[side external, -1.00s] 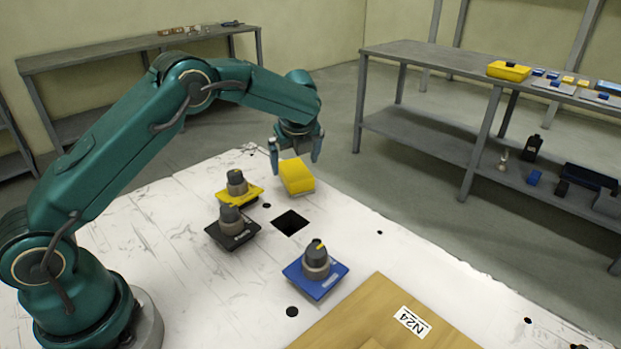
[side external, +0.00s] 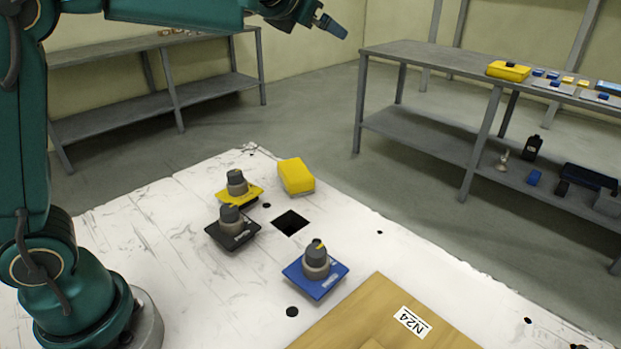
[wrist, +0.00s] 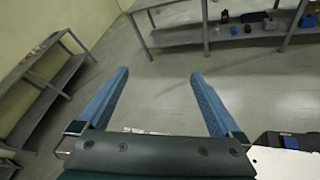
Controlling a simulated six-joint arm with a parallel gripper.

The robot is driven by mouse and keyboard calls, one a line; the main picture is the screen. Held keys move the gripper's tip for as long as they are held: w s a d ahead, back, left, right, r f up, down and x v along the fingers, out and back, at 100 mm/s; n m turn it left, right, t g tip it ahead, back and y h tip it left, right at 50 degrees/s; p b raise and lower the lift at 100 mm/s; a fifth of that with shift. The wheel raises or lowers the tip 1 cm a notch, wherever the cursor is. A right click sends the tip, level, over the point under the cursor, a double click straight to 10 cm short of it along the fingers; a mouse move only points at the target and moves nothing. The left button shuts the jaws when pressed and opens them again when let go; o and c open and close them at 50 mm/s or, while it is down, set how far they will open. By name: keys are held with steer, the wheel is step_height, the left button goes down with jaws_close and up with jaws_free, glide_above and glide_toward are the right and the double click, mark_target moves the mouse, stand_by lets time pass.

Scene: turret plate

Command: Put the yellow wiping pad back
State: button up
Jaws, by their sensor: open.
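The yellow wiping pad (side external: 296,176) lies on the white plate (side external: 150,225), near its far edge, with nothing touching it from above. My gripper (side external: 333,25) is raised high above and beyond the plate, well apart from the pad. In the wrist view my gripper (wrist: 158,88) shows two blue fingers spread apart with nothing between them. The pad does not show in the wrist view.
Beside the pad stand a yellow-based knob (side external: 238,188), a black-based knob (side external: 231,230) and a blue-based knob (side external: 316,268). A dark square opening (side external: 290,223) lies between them. A wooden board (side external: 385,325) labelled N24 is in front. Grey shelves (side external: 430,65) stand behind.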

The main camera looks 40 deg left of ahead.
steer(key=s+d+r+m+t+h, duration=0.2)
steer(key=s+d+r+m+h, duration=0.2)
steer(key=d+m, duration=0.5)
steer(key=s+d+f+m+g+h, duration=0.1)
steer(key=s+d+f+m+h, duration=0.25)
steer(key=s+m, duration=0.6)
steer(key=s+a+f+m+g+y, duration=0.2)
steer(key=s+f+m+g, duration=0.6)
steer(key=s+f+m, duration=0.8)
step_height(320, 180, down, 2)
steer(key=shift+s+a+f+m+g, duration=0.15)
steer(key=shift+s+a+m+g, duration=0.2)
steer(key=shift+s+a, duration=0.3)
